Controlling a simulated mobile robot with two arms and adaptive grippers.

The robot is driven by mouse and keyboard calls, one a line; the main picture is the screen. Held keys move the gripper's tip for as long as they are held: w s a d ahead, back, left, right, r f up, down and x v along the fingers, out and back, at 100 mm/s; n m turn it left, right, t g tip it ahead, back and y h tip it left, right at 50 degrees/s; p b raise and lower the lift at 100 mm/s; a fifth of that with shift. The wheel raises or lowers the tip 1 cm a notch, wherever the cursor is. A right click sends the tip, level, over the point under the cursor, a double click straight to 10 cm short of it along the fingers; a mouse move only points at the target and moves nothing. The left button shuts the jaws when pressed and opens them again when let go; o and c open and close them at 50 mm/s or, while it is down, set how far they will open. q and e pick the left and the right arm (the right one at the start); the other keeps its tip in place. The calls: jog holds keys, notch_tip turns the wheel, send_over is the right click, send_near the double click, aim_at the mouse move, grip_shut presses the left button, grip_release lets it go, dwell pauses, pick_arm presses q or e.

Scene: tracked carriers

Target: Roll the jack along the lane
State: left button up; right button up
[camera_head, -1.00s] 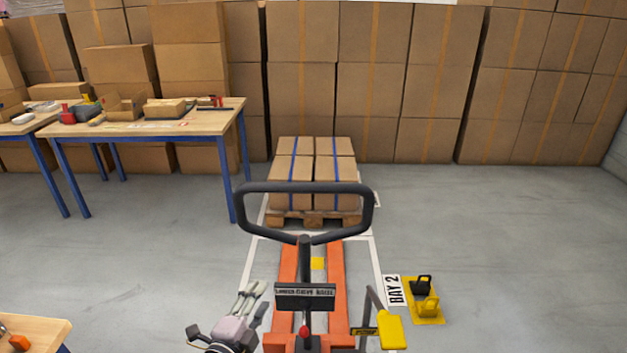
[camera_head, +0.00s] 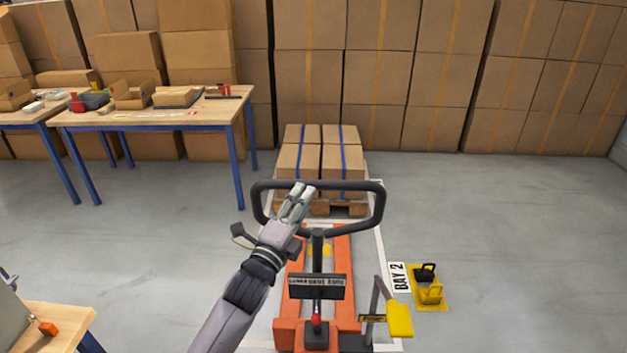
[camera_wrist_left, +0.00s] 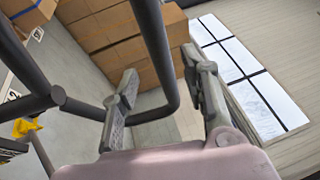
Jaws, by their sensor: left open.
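The orange pallet jack (camera_head: 343,270) stands in the white-lined lane (camera_head: 383,262), its forks pointing away toward the pallet. Its dark loop handle (camera_head: 376,208) stands up in front of me and also shows as a dark bar in the left wrist view (camera_wrist_left: 157,45). My left gripper (camera_head: 303,190) is open over the left part of the loop. In the left wrist view, the bar shows between the spread fingers (camera_wrist_left: 160,62); I cannot tell whether they touch it. My right gripper is not in view.
A pallet (camera_head: 345,209) of blue-strapped cartons stands at the lane's far end. A yellow plate (camera_head: 430,305) with black and yellow blocks lies right of the lane by the BAY 2 sign (camera_head: 399,277). A workbench (camera_head: 150,118) stands at left. The floor at right is clear.

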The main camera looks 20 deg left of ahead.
aim_at(314, 186)
pick_arm(q)
jog(key=p+x, duration=0.1)
jog(key=x, duration=0.5)
jog(key=shift+d, duration=0.1)
jog(key=shift+c, duration=0.5)
grip_shut()
dwell(0.3)
